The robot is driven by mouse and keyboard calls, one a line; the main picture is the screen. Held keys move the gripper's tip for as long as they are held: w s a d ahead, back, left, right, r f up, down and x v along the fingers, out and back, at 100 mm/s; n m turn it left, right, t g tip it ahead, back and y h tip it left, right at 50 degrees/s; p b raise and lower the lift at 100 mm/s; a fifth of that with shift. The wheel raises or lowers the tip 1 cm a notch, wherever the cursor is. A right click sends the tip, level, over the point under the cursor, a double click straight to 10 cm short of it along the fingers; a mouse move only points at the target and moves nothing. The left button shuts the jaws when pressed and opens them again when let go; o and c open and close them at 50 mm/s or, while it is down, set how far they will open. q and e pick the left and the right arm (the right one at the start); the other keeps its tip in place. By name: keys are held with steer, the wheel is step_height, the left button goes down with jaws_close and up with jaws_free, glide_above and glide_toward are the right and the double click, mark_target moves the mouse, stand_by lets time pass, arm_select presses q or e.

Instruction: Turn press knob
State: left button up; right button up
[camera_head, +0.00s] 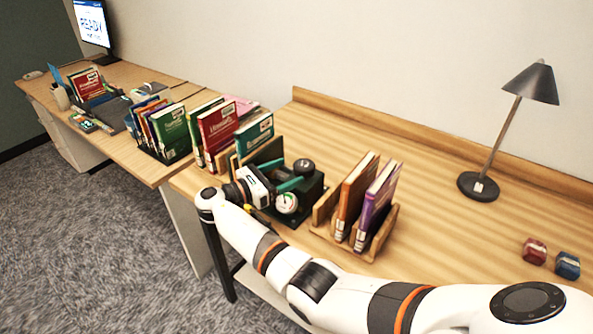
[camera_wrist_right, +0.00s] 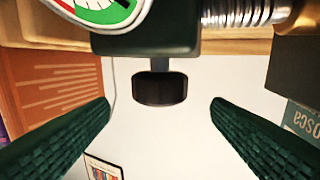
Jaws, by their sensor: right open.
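The press (camera_head: 312,190) is a dark block on the wooden desk with a round white gauge (camera_head: 287,203) on its front; the gauge's green and red dial (camera_wrist_right: 105,8) shows at the top of the wrist view. A black round knob (camera_wrist_right: 160,88) on a short stem sticks out from the dark body; a black round part also tops the press in the head view (camera_head: 304,166). My right gripper (camera_wrist_right: 160,104) is open, its green ridged fingers on either side of the knob's line with gaps on both sides. The knob is not gripped. My left gripper is not in view.
A wooden rack (camera_head: 375,242) with two books stands right of the press. More books (camera_head: 218,130) stand close on its left. A lamp (camera_head: 480,185) and red and blue small items (camera_head: 535,251) sit at the right. The desk's middle is clear.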

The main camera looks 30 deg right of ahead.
steer(key=a+b, duration=0.1)
steer(key=a, duration=0.6)
steer(key=shift+s+a, duration=0.15)
